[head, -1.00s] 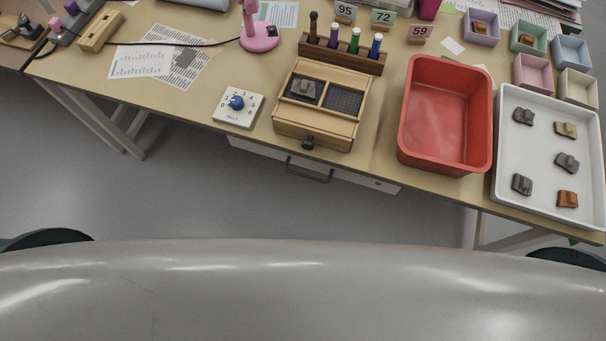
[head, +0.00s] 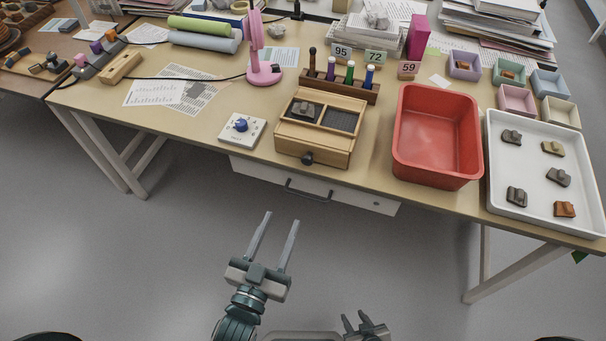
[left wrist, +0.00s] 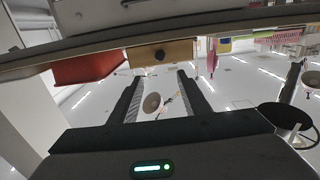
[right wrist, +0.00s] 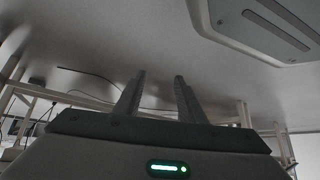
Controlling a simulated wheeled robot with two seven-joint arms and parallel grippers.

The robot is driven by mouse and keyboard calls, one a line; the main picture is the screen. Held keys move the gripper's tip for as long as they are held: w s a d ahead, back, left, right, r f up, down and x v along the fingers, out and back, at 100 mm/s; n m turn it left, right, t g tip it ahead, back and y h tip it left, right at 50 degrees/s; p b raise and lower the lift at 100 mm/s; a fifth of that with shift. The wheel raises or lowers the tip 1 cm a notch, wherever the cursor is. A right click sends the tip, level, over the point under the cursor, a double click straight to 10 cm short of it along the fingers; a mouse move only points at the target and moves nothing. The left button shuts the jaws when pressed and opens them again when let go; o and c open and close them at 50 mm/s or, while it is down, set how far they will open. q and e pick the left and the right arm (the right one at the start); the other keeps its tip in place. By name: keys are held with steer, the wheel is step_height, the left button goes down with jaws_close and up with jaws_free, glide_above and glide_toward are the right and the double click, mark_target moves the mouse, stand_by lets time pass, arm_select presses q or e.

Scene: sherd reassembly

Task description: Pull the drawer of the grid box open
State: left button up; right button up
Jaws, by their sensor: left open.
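The wooden grid box (head: 290,141) stands near the table's front edge in the head view. Its drawer front (head: 335,160) faces me with a dark round knob (head: 307,158), and it looks closed. One top compartment holds a dark grey sherd (head: 305,109). My left gripper (head: 282,217) is open and empty, in front of the table and short of the box. In the left wrist view the box front (left wrist: 170,53) and its knob (left wrist: 159,55) show beyond the fingers. My right gripper (head: 354,318) is low in the head view, its fingers apart and empty.
A red bin (head: 436,160) stands right of the box, and a white tray (head: 530,210) with several sherds is further right. A dial unit (head: 242,130) is on the left. A drawer with a handle (head: 308,191) hangs under the tabletop. The floor before the table is clear.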

arm_select(q)
steer(key=shift+w, duration=0.2)
steer(key=p, duration=0.3)
glide_toward(306, 163)
steer(key=x, duration=0.7)
steer(key=shift+w+d+r, duration=0.1)
steer(key=shift+w+d, duration=0.1)
steer(key=shift+w, duration=0.2)
arm_select(e)
steer(key=s+d+f+g, duration=0.2)
steer(key=s+d+f, duration=0.1)
steer(key=s, duration=0.5)
steer(key=shift+f+g+h, duration=0.2)
steer(key=shift+g+h, duration=0.1)
steer(key=shift+d, duration=0.1)
arm_select(q)
steer(key=c, duration=1)
jaws_close()
arm_select(e)
steer(key=shift+w+r, duration=0.2)
steer(key=shift+w, duration=0.15)
